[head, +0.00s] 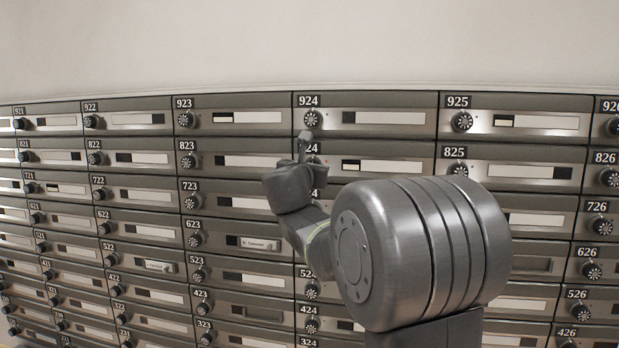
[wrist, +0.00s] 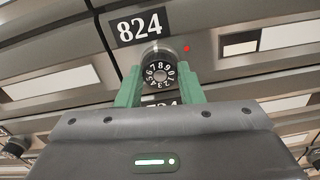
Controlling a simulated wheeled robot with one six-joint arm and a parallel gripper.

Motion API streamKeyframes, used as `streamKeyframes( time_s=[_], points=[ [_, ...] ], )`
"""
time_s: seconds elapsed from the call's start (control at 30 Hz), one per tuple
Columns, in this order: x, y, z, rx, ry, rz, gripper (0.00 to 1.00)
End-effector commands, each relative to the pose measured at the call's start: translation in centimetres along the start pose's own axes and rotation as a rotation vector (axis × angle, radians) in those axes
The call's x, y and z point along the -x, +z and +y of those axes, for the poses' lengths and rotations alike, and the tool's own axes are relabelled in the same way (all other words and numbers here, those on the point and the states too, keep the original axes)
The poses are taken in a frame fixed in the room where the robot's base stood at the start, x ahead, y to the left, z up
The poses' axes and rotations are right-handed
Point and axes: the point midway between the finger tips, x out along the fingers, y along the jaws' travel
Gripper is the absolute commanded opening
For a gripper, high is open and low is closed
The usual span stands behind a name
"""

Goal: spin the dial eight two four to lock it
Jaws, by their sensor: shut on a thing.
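The dial (wrist: 159,76) of box 824 is round and black with white digits; 7 and 8 sit near its top in the wrist view. The number plate 824 (wrist: 138,27) is above it, and a small red light (wrist: 186,48) glows to its upper right. My gripper (wrist: 160,82) has its two green fingers on either side of the dial, shut on it. In the head view my gripper (head: 303,147) is at the left end of box 824 (head: 400,167), hiding its dial and part of its number.
Rows of metal mailboxes fill the wall, each with a dial and number. The dial of box 924 (head: 311,118) is just above my gripper, and the dial of 823 (head: 189,162) is to the left. The plain wall (head: 300,45) above is clear.

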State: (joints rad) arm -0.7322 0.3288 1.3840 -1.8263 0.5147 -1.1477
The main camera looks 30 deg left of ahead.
Motion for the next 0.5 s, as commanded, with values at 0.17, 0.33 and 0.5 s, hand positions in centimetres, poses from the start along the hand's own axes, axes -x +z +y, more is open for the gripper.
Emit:
streamKeyframes(
  time_s=[0.17,0.33,0.5],
  points=[
    [0.03,-0.55,-0.08,-0.167,0.001,-0.002,0.11],
    [0.02,-0.52,-0.10,-0.328,0.002,-0.002,0.11],
    [0.02,-0.53,-0.11,-0.489,0.002,-0.001,0.11]
  ],
)
